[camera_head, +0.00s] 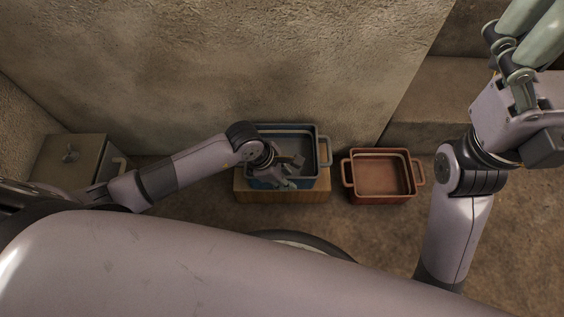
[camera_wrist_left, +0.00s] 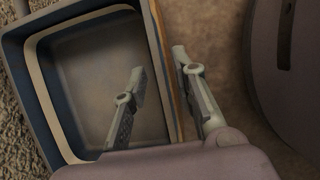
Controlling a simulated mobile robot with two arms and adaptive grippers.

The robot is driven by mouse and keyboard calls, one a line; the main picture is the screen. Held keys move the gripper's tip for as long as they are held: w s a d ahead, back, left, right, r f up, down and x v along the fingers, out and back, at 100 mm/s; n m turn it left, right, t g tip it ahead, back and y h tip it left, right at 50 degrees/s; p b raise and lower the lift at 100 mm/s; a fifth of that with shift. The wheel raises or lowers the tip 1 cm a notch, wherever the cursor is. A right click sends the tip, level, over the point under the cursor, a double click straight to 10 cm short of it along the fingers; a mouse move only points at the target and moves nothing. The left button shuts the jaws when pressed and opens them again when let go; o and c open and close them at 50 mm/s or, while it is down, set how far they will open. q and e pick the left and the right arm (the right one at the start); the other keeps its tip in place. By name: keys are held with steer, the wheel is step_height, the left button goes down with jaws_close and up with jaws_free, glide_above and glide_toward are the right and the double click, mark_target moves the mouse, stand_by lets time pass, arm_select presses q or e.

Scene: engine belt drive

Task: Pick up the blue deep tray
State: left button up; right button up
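The blue deep tray (camera_head: 285,142) stands on a small wooden block in the head view, with a handle at its right end. In the left wrist view the tray (camera_wrist_left: 88,70) shows from above and looks empty. My left gripper (camera_head: 285,177) is at the tray's near side. In the wrist view its open fingers straddle the tray wall, one over the inside and one outside; a gap shows between them. Whether either finger touches the wall is unclear. My right gripper (camera_head: 530,30) is raised at the upper right, away from the tray, its fingertips cut off by the frame.
The wooden block (camera_head: 285,197) is under the blue tray. A red tray (camera_head: 380,175) with two handles lies on the ground to its right, with a small gap between. A metal box (camera_head: 70,160) stands at the left. A stone wall (camera_head: 240,60) rises close behind.

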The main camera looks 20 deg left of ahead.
arm_select(q)
steer(key=shift+c, duration=0.5)
jaws_close()
stand_by(0.4)
